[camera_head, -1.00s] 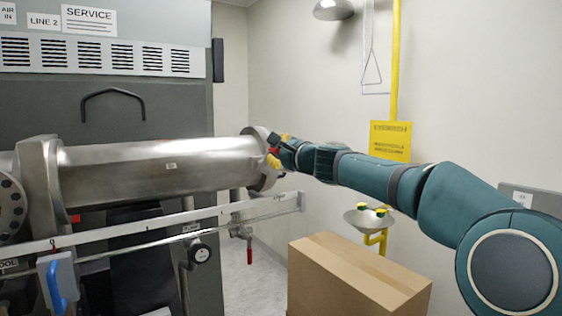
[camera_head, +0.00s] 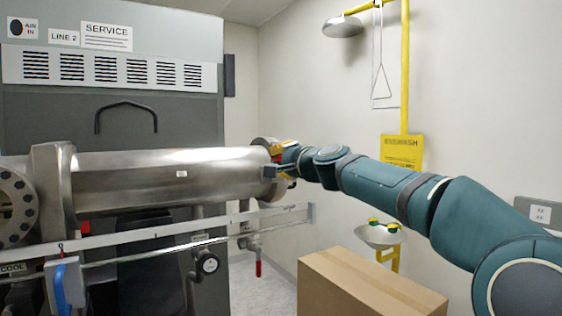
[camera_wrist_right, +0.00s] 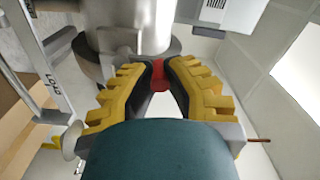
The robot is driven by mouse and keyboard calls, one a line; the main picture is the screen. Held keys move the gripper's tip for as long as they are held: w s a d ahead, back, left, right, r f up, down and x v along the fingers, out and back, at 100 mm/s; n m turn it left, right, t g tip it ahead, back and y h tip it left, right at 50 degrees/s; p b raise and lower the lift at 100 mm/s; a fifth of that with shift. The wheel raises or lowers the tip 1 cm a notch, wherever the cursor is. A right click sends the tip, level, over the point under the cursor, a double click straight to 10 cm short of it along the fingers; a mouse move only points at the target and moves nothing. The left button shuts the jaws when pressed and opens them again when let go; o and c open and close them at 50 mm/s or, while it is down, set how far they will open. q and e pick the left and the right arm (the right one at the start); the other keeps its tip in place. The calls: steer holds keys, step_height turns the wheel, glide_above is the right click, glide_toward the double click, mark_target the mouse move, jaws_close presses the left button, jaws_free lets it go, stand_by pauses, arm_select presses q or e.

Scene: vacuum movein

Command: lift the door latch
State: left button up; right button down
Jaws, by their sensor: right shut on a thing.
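A steel horizontal cylinder (camera_head: 150,182) runs across the left of the head view. Its round door end (camera_head: 265,142) is at the right end of the cylinder. My right gripper (camera_head: 276,160) is at this end, its yellow fingers partly hiding it. In the right wrist view, the gripper (camera_wrist_right: 158,78) has its two yellow fingertips closed about a red latch handle (camera_wrist_right: 158,70). The steel end (camera_wrist_right: 120,25) and a darker rim lie just beyond the fingertips. My left gripper is not in view.
A flat rail (camera_head: 180,229) runs below the cylinder, with a red-handled valve (camera_head: 258,268) under its right end. A cardboard box (camera_head: 370,290) stands below my right arm. A yellow-piped eyewash basin (camera_head: 380,236) is at the wall behind.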

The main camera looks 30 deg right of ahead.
steer(key=shift+a, duration=0.2)
steer(key=c, duration=0.9)
jaws_free()
steer(key=shift+a, duration=0.15)
steer(key=shift+d, duration=0.2)
steer(key=shift+s, duration=0.25)
steer(key=s, duration=1.1)
steer(key=shift+s+d, duration=0.2)
steer(key=shift+d, duration=0.2)
